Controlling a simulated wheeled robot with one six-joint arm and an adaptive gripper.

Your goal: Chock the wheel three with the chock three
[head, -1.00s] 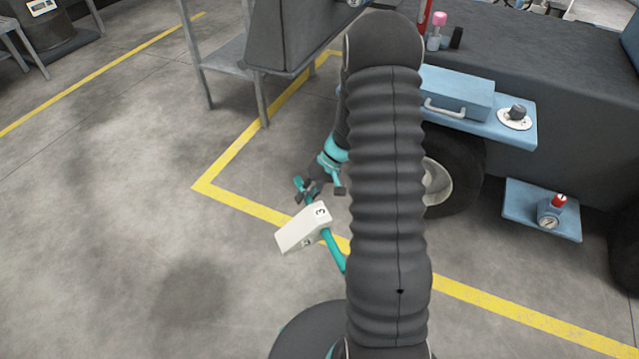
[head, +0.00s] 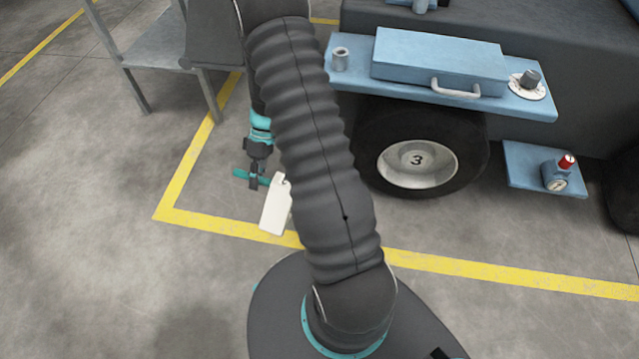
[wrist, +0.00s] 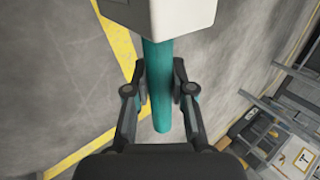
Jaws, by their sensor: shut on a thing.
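Wheel three (head: 416,162) is a black tyre with a pale hub marked 3, under the blue shelf of the dark vehicle in the head view. Chock three (head: 275,206) is a pale block with a teal handle, left of the wheel and clearly apart from it, partly hidden by my arm. My gripper (head: 256,180) is shut on the handle. In the wrist view my gripper (wrist: 158,92) has a finger on each side of the teal handle, and the chock body (wrist: 180,18) shows at the top edge, cut off. The number on the chock is not visible now.
A blue shelf (head: 350,83) with a case and a knob overhangs the wheel. A small blue platform (head: 520,166) with a gauge sticks out to the right. A grey metal stand (head: 150,50) is at upper left. A yellow floor line (head: 190,160) runs around the area; floor at left is clear.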

